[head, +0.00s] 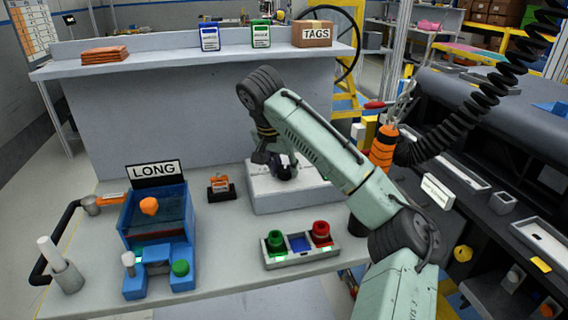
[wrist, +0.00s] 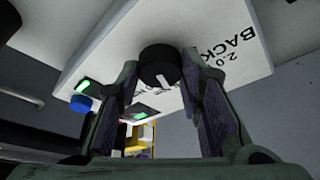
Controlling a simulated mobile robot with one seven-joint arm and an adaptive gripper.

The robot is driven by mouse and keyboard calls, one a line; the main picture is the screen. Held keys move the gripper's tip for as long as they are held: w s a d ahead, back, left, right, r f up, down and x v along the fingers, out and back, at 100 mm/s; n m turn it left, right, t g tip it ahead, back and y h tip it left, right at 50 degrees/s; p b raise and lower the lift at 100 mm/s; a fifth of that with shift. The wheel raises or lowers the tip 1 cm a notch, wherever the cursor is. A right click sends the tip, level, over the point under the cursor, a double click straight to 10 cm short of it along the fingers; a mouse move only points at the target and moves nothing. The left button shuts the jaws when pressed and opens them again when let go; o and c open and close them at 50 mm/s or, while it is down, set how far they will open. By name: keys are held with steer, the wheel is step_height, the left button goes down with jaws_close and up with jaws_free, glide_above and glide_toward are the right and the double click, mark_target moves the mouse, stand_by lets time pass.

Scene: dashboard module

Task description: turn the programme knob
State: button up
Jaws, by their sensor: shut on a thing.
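The programme knob (wrist: 160,66) is round and black with a white pointer mark, on the face of a pale module (wrist: 110,70) in the wrist view. Black lettering, including "BACK" and "2.0", is printed beside the knob. My gripper (wrist: 163,72) has one finger on each side of the knob and is shut on it. In the head view my gripper (head: 285,170) is at the pale module (head: 290,200) on the bench, and the knob is hidden there by my arm.
Two green lights (wrist: 82,87) and a blue button (wrist: 80,103) show on or by the module. A grey box with green (head: 276,240) and red (head: 321,232) knobs stands in front. A blue "LONG" fixture (head: 158,220) stands left. A coiled black hose (head: 480,95) hangs right.

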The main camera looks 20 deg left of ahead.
steer(key=o, duration=1.1)
steer(key=shift+o, duration=0.2)
steer(key=v, duration=1.2)
steer(key=shift+s+f, duration=0.1)
